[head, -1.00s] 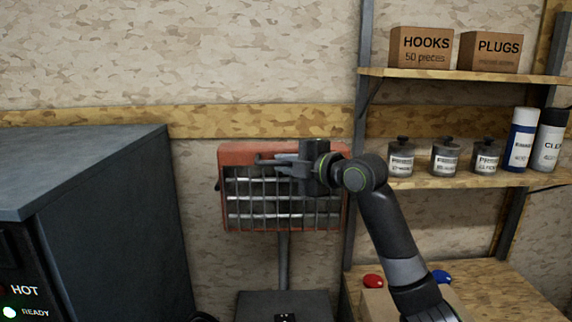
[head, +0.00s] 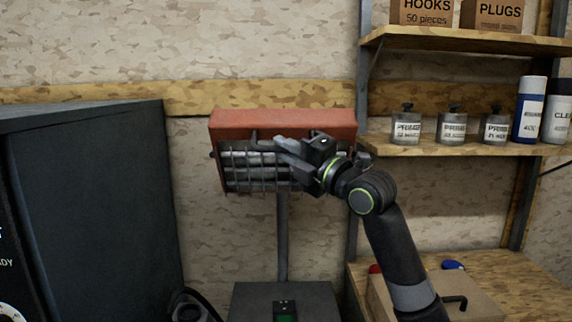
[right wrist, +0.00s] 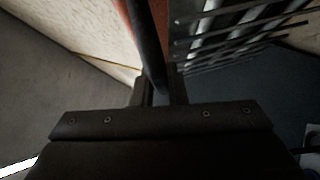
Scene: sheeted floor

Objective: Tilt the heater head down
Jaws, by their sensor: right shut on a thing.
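The heater head (head: 285,122) is an orange-red box with a barred grille (head: 240,178) on a grey post (head: 282,235). It is tilted forward and down, with its top face showing and the grille foreshortened. My right gripper (head: 282,148) is at the front upper edge of the head, shut on a dark handle bar (head: 255,138). In the right wrist view the bar (right wrist: 148,45) runs between the two fingers (right wrist: 160,92), beside the grille (right wrist: 230,40). The gripper hides the grille's right part. My left gripper is out of view.
A dark cabinet (head: 95,200) stands at the left. At the right, shelves (head: 450,143) hold several tins, two bottles and two boxes. A cardboard box (head: 470,305) is below my right arm. The heater's dark base (head: 250,298) has a green-lit switch (head: 286,312).

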